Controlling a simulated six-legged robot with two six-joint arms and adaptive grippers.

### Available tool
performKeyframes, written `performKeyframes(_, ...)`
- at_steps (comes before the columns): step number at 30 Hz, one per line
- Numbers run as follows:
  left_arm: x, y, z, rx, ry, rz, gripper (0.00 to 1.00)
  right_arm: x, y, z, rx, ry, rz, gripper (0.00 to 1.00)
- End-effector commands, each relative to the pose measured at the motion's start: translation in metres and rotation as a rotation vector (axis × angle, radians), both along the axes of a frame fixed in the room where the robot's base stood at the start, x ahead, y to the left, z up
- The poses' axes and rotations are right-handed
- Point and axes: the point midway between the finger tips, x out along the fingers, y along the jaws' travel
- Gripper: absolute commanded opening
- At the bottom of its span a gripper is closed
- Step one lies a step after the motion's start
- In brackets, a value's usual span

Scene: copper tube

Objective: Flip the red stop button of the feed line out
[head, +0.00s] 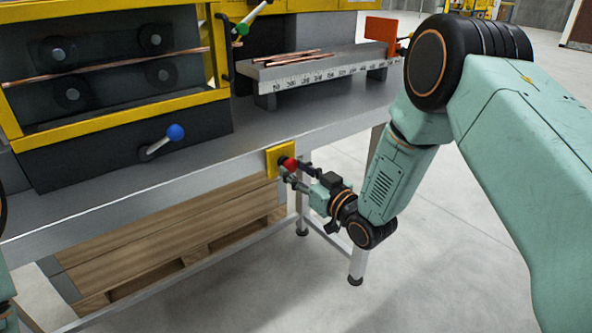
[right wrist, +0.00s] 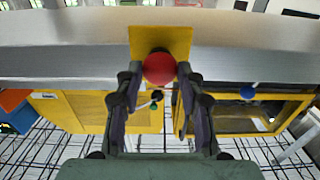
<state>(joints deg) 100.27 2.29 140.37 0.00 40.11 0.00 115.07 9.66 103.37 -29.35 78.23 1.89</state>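The red stop button (head: 289,164) sticks out from a yellow plate (head: 273,163) on the front edge of the machine's table. My right gripper (head: 295,170) is at the button, its fingers pointing toward the plate. In the right wrist view, the round red button (right wrist: 158,68) shows between the two dark fingertips of the right gripper (right wrist: 158,75), in front of the yellow plate (right wrist: 160,37). The fingers stand apart, one on each side of the button, with a narrow gap at each side. My left gripper is not in view.
A blue-knobbed lever (head: 176,132) and a green-knobbed lever (head: 242,29) are on the machine. Copper tubes (head: 290,58) lie on the grey bench with a ruler. A wooden pallet (head: 170,240) is under the table. The floor in front is clear.

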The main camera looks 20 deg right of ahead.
Motion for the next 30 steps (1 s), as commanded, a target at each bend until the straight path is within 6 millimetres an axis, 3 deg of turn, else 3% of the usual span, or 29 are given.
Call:
performKeyframes(8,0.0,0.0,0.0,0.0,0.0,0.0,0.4,-0.001,0.0,-0.002,0.001,0.004,0.0,0.61)
performKeyframes(19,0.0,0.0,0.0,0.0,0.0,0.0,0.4,-0.005,-0.003,-0.002,0.001,0.004,-0.002,0.61)
performKeyframes(23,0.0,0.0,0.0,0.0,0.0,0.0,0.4,-0.021,-0.009,-0.002,0.002,0.006,-0.003,0.61)
performKeyframes(30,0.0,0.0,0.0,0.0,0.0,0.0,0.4,-0.066,-0.026,-0.002,0.005,0.007,-0.006,0.61)
